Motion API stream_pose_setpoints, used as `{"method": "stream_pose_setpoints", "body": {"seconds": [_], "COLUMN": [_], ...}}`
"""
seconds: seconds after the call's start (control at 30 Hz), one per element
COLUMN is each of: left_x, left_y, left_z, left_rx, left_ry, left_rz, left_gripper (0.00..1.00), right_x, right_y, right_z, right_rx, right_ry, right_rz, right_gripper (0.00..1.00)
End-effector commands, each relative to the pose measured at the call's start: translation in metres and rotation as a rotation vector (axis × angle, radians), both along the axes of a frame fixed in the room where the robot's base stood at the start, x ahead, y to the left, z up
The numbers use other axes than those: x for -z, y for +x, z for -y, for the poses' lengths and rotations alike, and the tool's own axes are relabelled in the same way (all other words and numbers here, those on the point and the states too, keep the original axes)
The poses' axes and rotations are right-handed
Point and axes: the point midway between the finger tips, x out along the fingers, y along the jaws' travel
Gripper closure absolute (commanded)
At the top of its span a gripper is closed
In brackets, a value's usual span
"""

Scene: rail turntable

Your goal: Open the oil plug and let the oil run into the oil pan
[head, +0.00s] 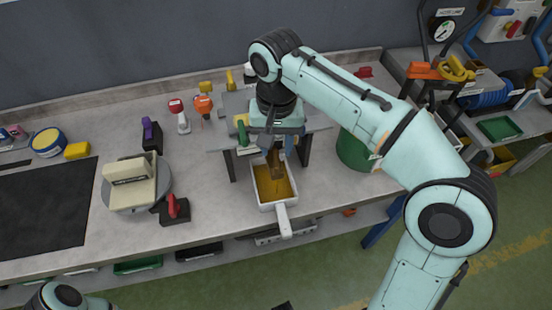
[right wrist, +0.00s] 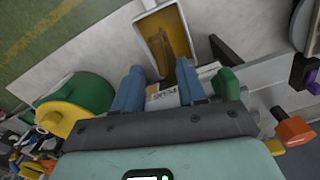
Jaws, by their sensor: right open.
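The oil pan (head: 263,198), white-rimmed with a long white handle, stands on the bench below a grey raised stand (head: 317,121). Amber oil covers its floor, and a darker brown streak (head: 276,163) reaches down into it. The pan also shows at the top of the right wrist view (right wrist: 182,77). My right gripper (right wrist: 160,88) has its blue fingers apart, with a white labelled part (right wrist: 160,98) visible between them. In the head view my right gripper (head: 270,145) is over the pan's far end. I cannot make out the oil plug. My left gripper is out of view.
A green handle (head: 242,132) is close beside my right gripper. A green drum (head: 355,151) stands right of the stand. A round turntable (head: 161,199) with a cream block (head: 131,184) and a red-handled black block (head: 174,211) are left. Bare bench lies between them and the pan.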

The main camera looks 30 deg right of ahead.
Motion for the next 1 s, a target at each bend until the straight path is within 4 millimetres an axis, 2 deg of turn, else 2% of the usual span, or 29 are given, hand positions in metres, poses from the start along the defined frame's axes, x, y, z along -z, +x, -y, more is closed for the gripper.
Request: {"method": "stream_pose_setpoints", "body": {"seconds": [0.03,0.2,0.37,0.63,0.67,0.7,0.77,1.0], "left_x": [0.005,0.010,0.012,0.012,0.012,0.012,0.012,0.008], "left_y": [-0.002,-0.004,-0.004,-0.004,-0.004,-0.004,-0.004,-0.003], "left_z": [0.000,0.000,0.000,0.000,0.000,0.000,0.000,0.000], "left_rx": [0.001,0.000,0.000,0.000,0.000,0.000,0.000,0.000], "left_ry": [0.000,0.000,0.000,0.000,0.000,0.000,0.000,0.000], "left_rz": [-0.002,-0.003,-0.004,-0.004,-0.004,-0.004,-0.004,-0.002], "left_gripper": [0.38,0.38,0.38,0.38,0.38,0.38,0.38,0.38], "right_x": [0.012,0.033,0.042,0.042,0.042,0.042,0.042,0.041], "right_y": [-0.001,0.000,0.000,0.000,0.000,0.000,0.000,0.000], "right_z": [0.001,0.000,0.000,0.000,0.000,0.000,0.000,0.000], "right_rx": [0.001,0.001,0.000,0.000,0.000,0.000,0.000,-0.038], "right_ry": [0.000,0.000,0.001,0.001,0.001,0.001,0.001,0.001], "right_rz": [-0.004,-0.002,0.000,0.000,0.000,0.000,0.000,0.000], "right_gripper": [0.60,0.60,0.60,0.60,0.66,0.79,0.99,1.00]}}
